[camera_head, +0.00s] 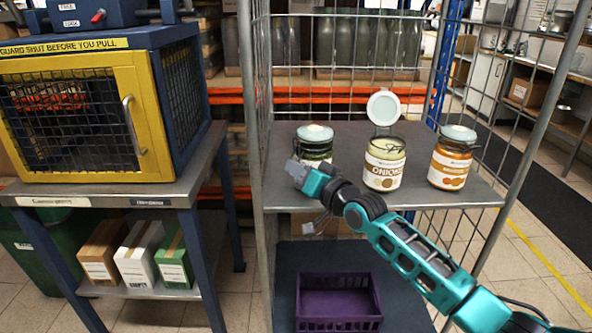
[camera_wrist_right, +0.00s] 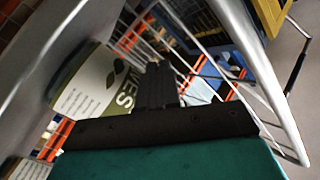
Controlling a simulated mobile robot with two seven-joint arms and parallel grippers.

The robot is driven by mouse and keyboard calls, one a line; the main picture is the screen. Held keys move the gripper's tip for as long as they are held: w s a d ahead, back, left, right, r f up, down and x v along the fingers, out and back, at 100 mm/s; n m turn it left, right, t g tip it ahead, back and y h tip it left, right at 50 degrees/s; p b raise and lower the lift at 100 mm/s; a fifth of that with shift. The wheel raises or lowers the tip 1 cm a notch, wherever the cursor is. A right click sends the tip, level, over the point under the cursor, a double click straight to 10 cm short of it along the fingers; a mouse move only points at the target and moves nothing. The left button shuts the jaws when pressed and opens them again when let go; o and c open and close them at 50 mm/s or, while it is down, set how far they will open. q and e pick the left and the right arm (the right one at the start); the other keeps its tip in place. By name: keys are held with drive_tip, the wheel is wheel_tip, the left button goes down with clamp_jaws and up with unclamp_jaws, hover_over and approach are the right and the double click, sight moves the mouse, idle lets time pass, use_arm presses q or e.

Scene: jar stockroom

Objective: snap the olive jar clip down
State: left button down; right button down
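The olive jar (camera_head: 315,143) stands at the left on the grey cart shelf, its pale lid down on top. My right arm hides its lower front. Its label, with the letters "VES", fills the left of the right wrist view (camera_wrist_right: 100,92). Its clip cannot be made out. My right gripper (camera_head: 297,172) is at the jar's front left, close to it; whether it touches is unclear. In the wrist view its dark fingers (camera_wrist_right: 154,86) are together with nothing seen between them. My left gripper is not in view.
An onion jar (camera_head: 384,164) with its lid raised stands mid-shelf, behind my right arm. An orange-labelled jar (camera_head: 450,158) with a lowered lid is to its right. Wire mesh sides enclose the shelf (camera_head: 283,196). A purple crate (camera_head: 338,323) sits below. A yellow-framed cage (camera_head: 88,118) stands left.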

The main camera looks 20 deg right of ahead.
idle(0.4)
drive_tip(key=c, duration=1.6)
unclamp_jaws()
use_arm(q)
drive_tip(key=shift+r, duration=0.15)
use_arm(e)
drive_tip(key=shift+s, duration=0.1)
